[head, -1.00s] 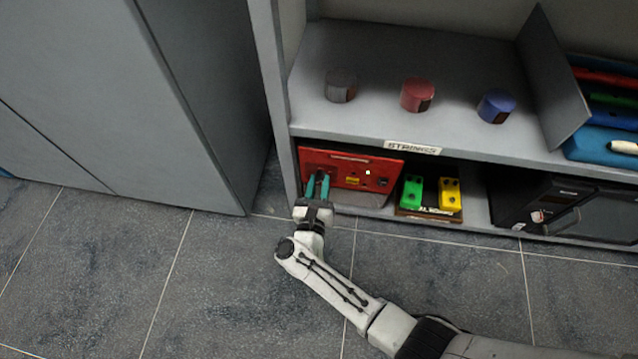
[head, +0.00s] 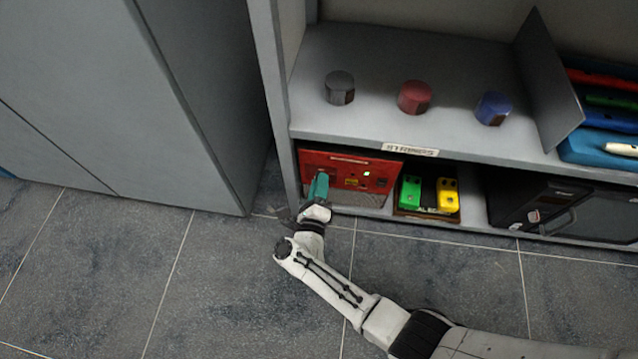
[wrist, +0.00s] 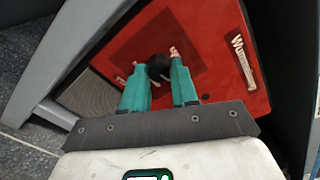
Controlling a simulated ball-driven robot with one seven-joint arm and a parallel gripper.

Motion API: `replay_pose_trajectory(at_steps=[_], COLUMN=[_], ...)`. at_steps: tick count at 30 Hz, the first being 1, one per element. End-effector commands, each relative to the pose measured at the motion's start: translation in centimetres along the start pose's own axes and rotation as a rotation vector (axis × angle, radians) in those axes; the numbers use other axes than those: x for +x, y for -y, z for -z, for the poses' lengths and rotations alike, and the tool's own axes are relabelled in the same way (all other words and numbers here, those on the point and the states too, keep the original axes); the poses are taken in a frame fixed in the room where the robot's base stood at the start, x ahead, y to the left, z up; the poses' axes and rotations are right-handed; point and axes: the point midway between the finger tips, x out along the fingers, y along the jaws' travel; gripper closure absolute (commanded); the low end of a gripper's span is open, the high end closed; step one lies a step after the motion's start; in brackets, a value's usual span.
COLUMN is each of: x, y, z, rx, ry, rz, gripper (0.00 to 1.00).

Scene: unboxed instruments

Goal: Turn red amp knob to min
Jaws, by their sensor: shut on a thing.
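The red amp (head: 345,163) sits on the lower shelf at its left end, with a dark grille below its red panel. It fills much of the wrist view (wrist: 212,45), where it looks tilted. My gripper (head: 322,177) reaches the left part of the panel. Its teal fingers (wrist: 155,62) are shut on a dark round knob (wrist: 158,66), one finger on each side. The fingers hide the knob in the head view. The knob's pointer and scale cannot be made out.
A green pedal (head: 410,192) and a yellow pedal (head: 447,195) stand right of the amp, then a black case (head: 535,200). The upper shelf holds grey (head: 339,88), red (head: 414,97) and blue (head: 493,108) cylinders. A shelf upright and grey cabinet (head: 190,90) stand close left.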

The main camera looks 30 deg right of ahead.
Motion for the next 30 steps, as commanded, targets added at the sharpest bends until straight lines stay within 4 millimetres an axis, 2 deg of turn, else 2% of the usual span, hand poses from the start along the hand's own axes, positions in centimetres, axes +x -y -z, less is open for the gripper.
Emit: replay_pose_trajectory(at_steps=[30], x=[-0.05], y=[0.10], z=[-0.01], rx=[-0.964], ry=[0.000], rz=[-0.004], gripper=[1.00])
